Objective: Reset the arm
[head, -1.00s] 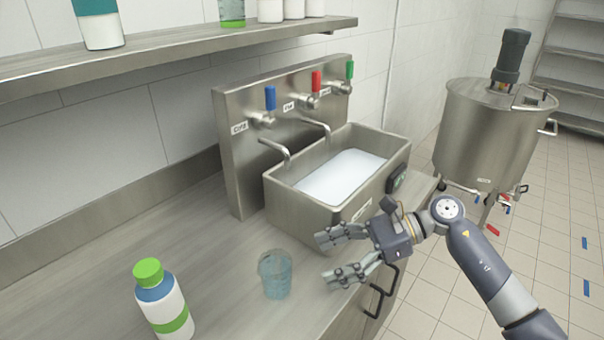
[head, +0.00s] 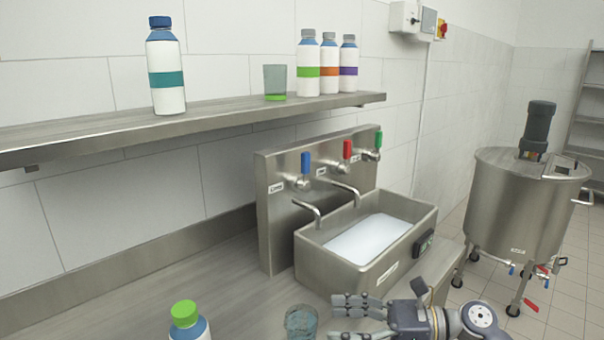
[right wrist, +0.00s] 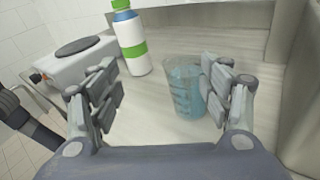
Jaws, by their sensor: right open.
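My right gripper (head: 362,318) is at the bottom of the head view, in front of the metal basin. Its fingers are spread and hold nothing; it also shows in the right wrist view (right wrist: 165,98). A clear bluish cup (head: 300,322) stands on the counter just left of the fingertips. In the right wrist view the cup (right wrist: 183,88) is upright beyond the fingers, partly covered by the right-hand one. My left gripper is not in view.
A green-capped bottle (head: 187,322) stands on the counter left of the cup. The basin (head: 330,268) with three taps is behind the gripper. A wall shelf (head: 220,115) holds several bottles and a cup. A steel tank (head: 520,210) stands on the floor at right.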

